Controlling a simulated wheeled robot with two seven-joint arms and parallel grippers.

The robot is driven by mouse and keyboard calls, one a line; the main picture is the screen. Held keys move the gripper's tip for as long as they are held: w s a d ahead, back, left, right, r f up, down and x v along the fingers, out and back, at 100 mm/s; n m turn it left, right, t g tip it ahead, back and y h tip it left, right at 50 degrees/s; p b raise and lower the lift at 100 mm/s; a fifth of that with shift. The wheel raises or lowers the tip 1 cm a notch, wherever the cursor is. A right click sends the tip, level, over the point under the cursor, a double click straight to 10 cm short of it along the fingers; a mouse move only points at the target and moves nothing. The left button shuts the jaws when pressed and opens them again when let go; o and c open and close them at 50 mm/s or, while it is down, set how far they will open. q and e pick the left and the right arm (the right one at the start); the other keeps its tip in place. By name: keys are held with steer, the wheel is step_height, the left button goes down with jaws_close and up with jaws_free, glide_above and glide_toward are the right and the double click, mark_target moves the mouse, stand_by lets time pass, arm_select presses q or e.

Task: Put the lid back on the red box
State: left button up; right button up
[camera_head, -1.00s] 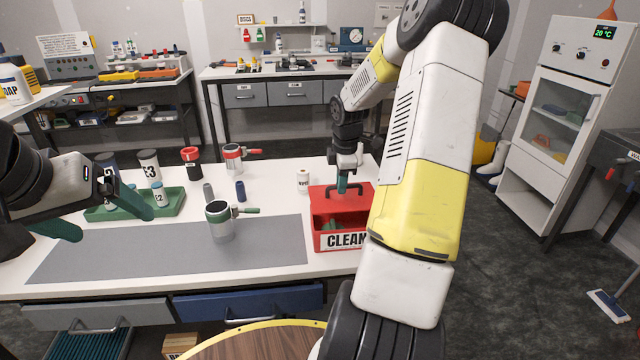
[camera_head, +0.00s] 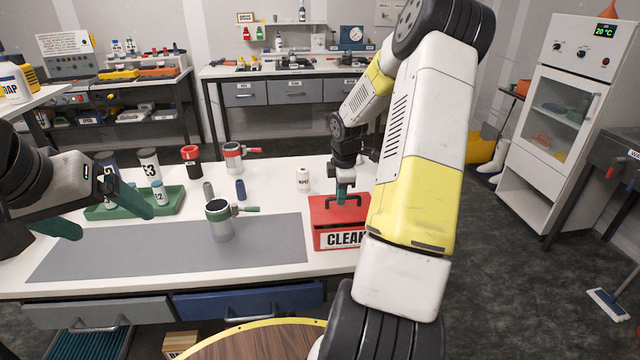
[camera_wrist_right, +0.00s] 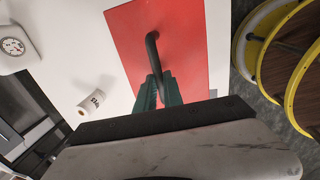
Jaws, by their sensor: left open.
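The red box (camera_head: 328,238), labelled "CLEAN", stands at the right of the bench. Its red lid (camera_head: 325,212) with a dark bar handle lies over the box top, with no open gap showing at the front. Whether it is fully seated I cannot tell. My right gripper (camera_head: 344,192) is at the lid's handle. In the right wrist view my right gripper (camera_wrist_right: 160,92) has its green fingers closed on the handle, above the red lid (camera_wrist_right: 190,45). My left gripper (camera_head: 110,222) is open and empty over the bench's left end.
A white bottle (camera_head: 303,180) stands just left of the box. A grey mat (camera_head: 150,250), a mug with a green handle (camera_head: 219,222) and a green tray (camera_head: 175,207) with bottles occupy the left and middle. My right arm hides the bench's right end.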

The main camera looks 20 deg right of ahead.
mark_target(341, 212)
steer(key=o, duration=0.4)
step_height(341, 212, up, 13)
steer(key=s, duration=0.2)
steer(key=s+a+r+m+t, duration=0.2)
steer(key=s+a+r+m, duration=0.4)
steer(key=s+a+r, duration=0.5)
steer(key=s+a+m+y, duration=0.1)
steer(key=s+a+m, duration=0.2)
steer(key=s, duration=0.1)
steer(key=s+a+m+t+y, duration=0.1)
steer(key=s+a+m, duration=0.1)
steer(key=s+a, duration=0.1)
steer(key=s+a+r+m+t, duration=0.1)
steer(key=s+a+m, duration=0.2)
steer(key=s, duration=0.2)
steer(key=shift+s+a+m+y, duration=0.3)
steer(key=shift+s+y, duration=0.05)
steer(key=shift+y, duration=0.05)
